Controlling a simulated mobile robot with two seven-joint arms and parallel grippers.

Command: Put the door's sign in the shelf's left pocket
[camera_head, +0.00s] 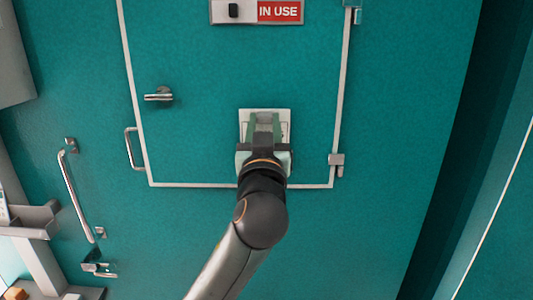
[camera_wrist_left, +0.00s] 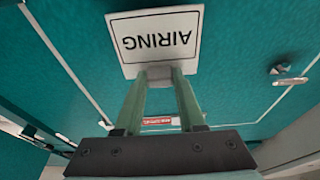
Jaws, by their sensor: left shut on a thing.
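The door's sign, a white plate (camera_head: 285,124), is in front of the teal door (camera_head: 210,60) in the head view. In the left wrist view the sign (camera_wrist_left: 155,22) reads "AIRING" upside down. My left gripper (camera_head: 265,120) is shut on the sign; its two green fingers (camera_wrist_left: 160,78) close on the block at the plate's edge. I cannot tell whether the sign still touches the door. I cannot make out the shelf's left pocket. My right gripper is not in view.
A lever handle (camera_head: 158,96) and a small pull handle (camera_head: 131,148) are at the door's left. A long bar handle (camera_head: 78,195) stands further left. An "IN USE" slider plate (camera_head: 280,12) is above. A grey bracket or tray (camera_head: 35,217) sits at the left edge.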

